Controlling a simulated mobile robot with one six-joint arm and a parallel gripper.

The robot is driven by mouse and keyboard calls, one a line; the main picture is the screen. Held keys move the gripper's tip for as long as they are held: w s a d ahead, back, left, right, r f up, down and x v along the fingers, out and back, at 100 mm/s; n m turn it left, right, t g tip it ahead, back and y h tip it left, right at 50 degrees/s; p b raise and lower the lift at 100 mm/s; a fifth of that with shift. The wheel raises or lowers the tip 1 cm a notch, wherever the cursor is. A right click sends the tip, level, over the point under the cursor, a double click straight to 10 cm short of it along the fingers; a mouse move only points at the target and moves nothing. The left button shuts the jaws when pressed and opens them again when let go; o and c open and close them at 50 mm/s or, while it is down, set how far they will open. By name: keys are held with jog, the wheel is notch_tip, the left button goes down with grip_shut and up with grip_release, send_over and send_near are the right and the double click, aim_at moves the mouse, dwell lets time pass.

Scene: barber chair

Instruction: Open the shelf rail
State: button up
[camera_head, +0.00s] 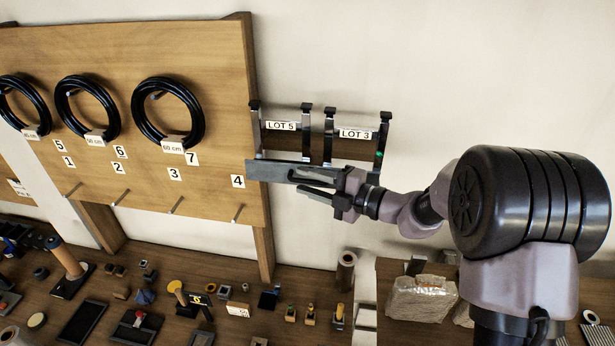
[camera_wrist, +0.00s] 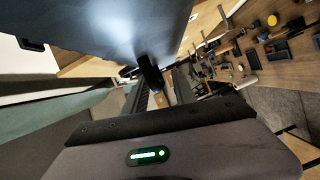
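Two wall-mounted metal frames carry the labels LOT 5 (camera_head: 281,126) and LOT 3 (camera_head: 355,134). A flat grey metal bar (camera_head: 265,171) lies across the lower front of the LOT 5 frame and reaches left over the wooden board's edge. I cannot tell for sure whether it is the shelf rail. My gripper (camera_head: 306,184) is just below and right of this bar; its two fingers look apart, with a gap between them. In the wrist view a large blue-grey plate (camera_wrist: 115,25) fills the top, close to a dark finger. Contact is unclear.
A wooden board (camera_head: 215,60) with black hose coils (camera_head: 168,110) and pegs stands left of the frames. Below is a crowded bench (camera_head: 225,260) with small parts, blocks and a wrapped package (camera_head: 422,298). The wall right of the frames is bare.

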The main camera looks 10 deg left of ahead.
jog(key=shift+w, duration=0.3)
jog(key=shift+s, duration=0.15)
grip_shut()
jog(key=shift+f+b, duration=0.15)
jog(key=shift+b, duration=0.15)
jog(key=b, duration=0.1)
jog(key=f+n+b, duration=0.1)
jog(key=b, duration=0.1)
jog(key=shift+s+y, duration=0.25)
jog(key=shift+y, duration=0.05)
notch_tip(320, 180, down, 6)
jog(key=n+g+y+b, duration=0.4)
jog(key=n+b, duration=1.5)
jog(key=b, duration=0.7)
jog(key=shift+s+f+y, duration=0.25)
jog(key=shift+s+y, duration=0.1)
jog(key=shift+y, duration=0.55)
jog(key=shift+r, duration=0.1)
